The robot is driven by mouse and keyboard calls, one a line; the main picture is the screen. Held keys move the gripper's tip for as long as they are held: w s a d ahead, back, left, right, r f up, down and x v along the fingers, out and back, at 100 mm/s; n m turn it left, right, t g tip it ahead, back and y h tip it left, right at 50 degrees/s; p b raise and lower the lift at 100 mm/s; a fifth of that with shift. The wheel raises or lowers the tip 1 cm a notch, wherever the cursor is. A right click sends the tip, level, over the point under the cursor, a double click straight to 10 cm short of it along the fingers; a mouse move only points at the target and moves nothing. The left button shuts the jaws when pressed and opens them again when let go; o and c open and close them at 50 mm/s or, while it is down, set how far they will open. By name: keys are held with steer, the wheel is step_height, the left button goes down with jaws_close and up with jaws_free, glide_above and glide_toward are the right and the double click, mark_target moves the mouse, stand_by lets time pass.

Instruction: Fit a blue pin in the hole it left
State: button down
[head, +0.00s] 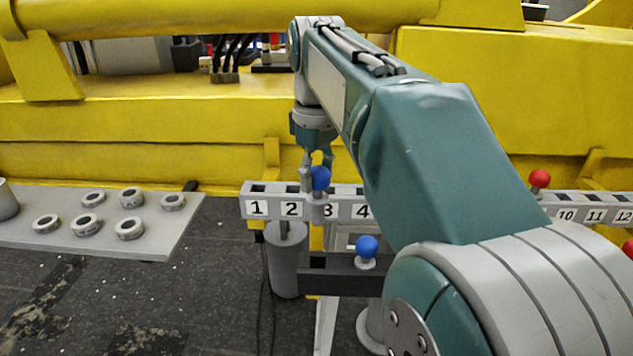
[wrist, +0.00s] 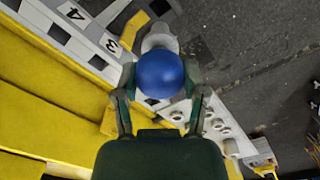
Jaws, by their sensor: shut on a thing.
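My gripper (head: 319,166) points down at the numbered rail (head: 379,211) and is shut on a blue pin (head: 320,178) by its round head. In the wrist view the blue head (wrist: 160,75) sits between the two fingers (wrist: 160,98). The pin's grey body hangs in front of the rail between labels 2 and 3, partly covering the 3. In the wrist view it lies beside the rail's edge near the 3. A second blue pin (head: 367,247) stands upright on the dark lower bar (head: 335,277).
Red pins (head: 540,178) stand at the right, one on the rail near 10. A grey tray (head: 150,247) with several rings lies at the left. A grey cylinder (head: 285,262) stands below label 2. A yellow boom (head: 200,125) fills the back. My arm hides the rail's middle.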

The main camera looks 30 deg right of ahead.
steer(key=shift+r, duration=1.5)
